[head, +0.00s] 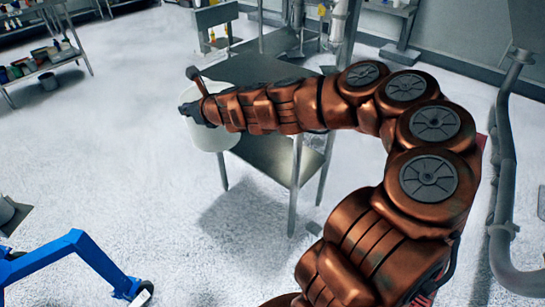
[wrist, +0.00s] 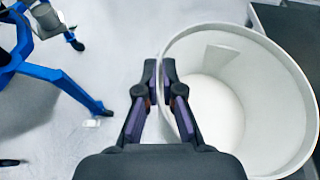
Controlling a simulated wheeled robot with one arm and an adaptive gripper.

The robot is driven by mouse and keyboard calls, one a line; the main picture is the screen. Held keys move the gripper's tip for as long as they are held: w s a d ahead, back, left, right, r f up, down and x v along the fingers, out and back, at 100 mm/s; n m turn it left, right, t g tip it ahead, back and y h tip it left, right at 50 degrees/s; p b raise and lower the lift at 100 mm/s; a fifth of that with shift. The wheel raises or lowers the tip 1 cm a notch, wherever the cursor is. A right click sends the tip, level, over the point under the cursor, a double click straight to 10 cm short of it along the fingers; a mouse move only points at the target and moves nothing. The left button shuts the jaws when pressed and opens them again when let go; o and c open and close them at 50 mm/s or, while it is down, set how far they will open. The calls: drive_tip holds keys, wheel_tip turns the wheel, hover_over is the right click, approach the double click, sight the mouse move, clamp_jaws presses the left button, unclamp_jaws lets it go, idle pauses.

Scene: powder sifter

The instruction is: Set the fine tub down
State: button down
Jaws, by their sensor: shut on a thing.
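The fine tub (head: 212,138) is a round white tub at the left end of a grey metal table (head: 275,158) in the head view. My gripper (head: 197,105) is at its left rim, partly hidden by my arm. In the wrist view the tub (wrist: 285,58) fills the right side, open at the top and upright or nearly so. Its inside bottom is white; I cannot tell whether that is powder. My gripper (wrist: 165,80) is shut on the tub's wall, one finger on each side. I cannot tell whether the tub's base touches anything.
A blue wheeled frame (head: 75,250) stands on the floor at the lower left, and it also shows in the wrist view (wrist: 50,70). A shelf with several pots (head: 40,65) is at the far left. A grey pipe (head: 502,180) stands at the right. The floor between is clear.

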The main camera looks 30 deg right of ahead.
wheel_tip(320, 180, down, 26)
drive_tip(key=b, duration=2.4)
drive_tip(key=shift+r+b, duration=0.15)
drive_tip(key=shift+b, duration=0.15)
